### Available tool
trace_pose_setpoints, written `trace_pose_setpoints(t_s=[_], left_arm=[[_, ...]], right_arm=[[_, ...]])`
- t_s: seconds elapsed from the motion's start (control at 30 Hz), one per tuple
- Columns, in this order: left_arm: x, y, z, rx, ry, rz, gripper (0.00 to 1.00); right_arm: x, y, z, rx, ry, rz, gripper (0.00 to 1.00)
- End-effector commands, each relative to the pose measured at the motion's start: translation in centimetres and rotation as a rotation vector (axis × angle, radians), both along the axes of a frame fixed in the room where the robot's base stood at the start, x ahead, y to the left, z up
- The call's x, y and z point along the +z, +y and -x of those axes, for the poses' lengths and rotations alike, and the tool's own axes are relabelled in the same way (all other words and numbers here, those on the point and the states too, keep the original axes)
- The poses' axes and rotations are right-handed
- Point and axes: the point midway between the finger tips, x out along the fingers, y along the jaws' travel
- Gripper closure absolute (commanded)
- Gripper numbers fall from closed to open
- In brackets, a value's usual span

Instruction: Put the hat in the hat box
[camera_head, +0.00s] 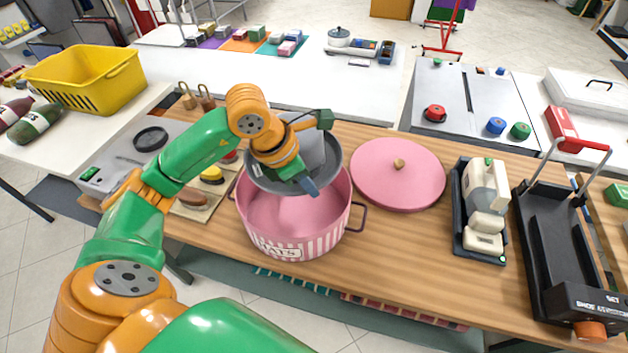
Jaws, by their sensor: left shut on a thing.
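The hat is tilted over the back part of the pink striped hat box (300,213). The box is open at the top, has a dark handle on each side, and its pink inside shows below the hat. Whether the brim touches the box rim cannot be told. The round pink lid (397,178) with a wooden knob lies on the table just right of the box. My right gripper is not in view.
The wooden table (395,240) is bare in front of the lid. A white device on a dark tray (461,228) and a black machine (553,240) stand at the right. Brushes lie left of the box. A yellow basket (88,78) stands at the far left.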

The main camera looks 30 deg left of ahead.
Motion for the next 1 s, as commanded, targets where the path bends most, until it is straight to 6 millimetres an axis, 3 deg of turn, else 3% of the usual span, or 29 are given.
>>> trace_pose_setpoints(t_s=[0.37, 1.0], left_arm=[[-2.8, 0.2, 0.0, -0.004, 0.001, 0.000, 1.00], [-11.9, 0.4, -0.1, -0.003, 0.000, 0.000, 1.00]], right_arm=[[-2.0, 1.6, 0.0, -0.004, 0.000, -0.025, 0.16], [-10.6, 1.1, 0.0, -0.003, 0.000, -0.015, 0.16]])
